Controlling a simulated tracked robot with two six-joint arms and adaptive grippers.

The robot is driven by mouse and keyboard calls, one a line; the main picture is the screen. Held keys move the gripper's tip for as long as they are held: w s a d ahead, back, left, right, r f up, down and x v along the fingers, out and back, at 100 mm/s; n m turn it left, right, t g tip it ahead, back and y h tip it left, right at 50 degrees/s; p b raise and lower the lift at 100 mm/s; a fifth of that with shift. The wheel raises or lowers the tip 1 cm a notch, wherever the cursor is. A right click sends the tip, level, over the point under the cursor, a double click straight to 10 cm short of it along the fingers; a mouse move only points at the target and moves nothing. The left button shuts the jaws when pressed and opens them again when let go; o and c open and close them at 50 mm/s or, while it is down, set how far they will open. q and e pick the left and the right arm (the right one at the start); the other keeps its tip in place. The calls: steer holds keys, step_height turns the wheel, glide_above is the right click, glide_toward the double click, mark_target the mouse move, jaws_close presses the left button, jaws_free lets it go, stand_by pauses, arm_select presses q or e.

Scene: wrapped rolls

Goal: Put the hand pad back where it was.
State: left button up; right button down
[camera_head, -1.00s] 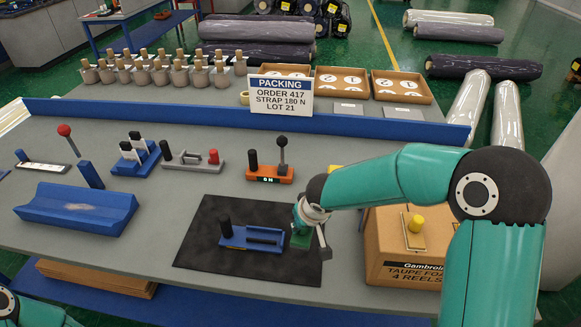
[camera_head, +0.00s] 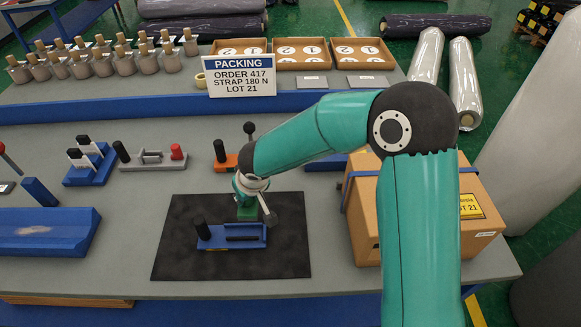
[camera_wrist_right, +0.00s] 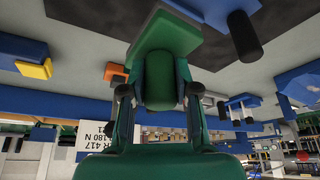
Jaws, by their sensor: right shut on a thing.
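My right gripper (camera_head: 250,195) is shut on the green hand pad, whose edge (camera_head: 247,213) shows just beneath it in the head view. In the right wrist view, the fingers (camera_wrist_right: 160,95) close on the pad's rounded green grip, and its flat green slab (camera_wrist_right: 165,35) shows beyond. The pad is over the far part of the black mat (camera_head: 290,255), just behind the blue tool with black knob (camera_head: 222,242). I cannot tell whether the pad touches the mat. My left gripper is out of view.
A carton (camera_head: 440,235) with a blue strap stands right of the mat, partly behind my right arm. An orange-based device (camera_head: 228,161) and a grey fixture (camera_head: 150,163) sit behind the mat. A blue cradle (camera_head: 45,232) lies left. Bare table separates cradle and mat.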

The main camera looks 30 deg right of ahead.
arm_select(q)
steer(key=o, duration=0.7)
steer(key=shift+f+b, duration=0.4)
arm_select(e)
steer(key=w+d+r+b, duration=0.1)
steer(key=w+d+r, duration=0.2)
steer(key=w+d, duration=0.3)
steer(key=w+d+r+b, duration=0.1)
steer(key=w+d+r, duration=0.25)
steer(key=d, duration=0.45)
steer(key=w+d+r+b, duration=0.2)
steer(key=w+d+r, duration=0.2)
steer(key=d, duration=0.3)
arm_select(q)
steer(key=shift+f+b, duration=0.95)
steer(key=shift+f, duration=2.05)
arm_select(e)
steer(key=shift+w+d+f, duration=0.1)
steer(key=shift+d+f, duration=0.05)
steer(key=shift+f, duration=4.9)
steer(key=shift+d+f, duration=0.1)
steer(key=shift+f, duration=4.9)
